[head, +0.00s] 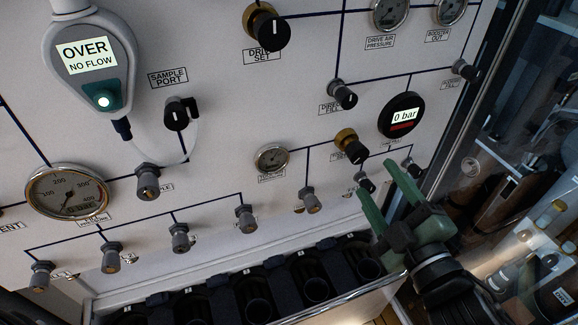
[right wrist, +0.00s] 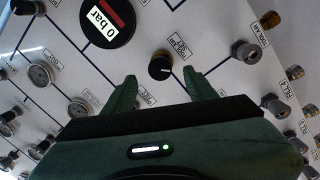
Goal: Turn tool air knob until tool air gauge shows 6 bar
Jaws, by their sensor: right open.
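A round black digital gauge (head: 401,115) on the panel reads 0 bar. It also shows in the right wrist view (right wrist: 103,25), rotated. In the right wrist view this knob (right wrist: 160,66), with a white pointer line, stands between and ahead of the fingertips. My right gripper (head: 372,176) is open and empty, its green fingers just below the knob and apart from it. My left gripper is not in view.
Small valve knobs (head: 365,183) sit close to the right fingers. A small gauge (head: 271,158) is to the left. A row of dark holders (head: 258,309) runs below the panel. A frame post borders the panel's right side.

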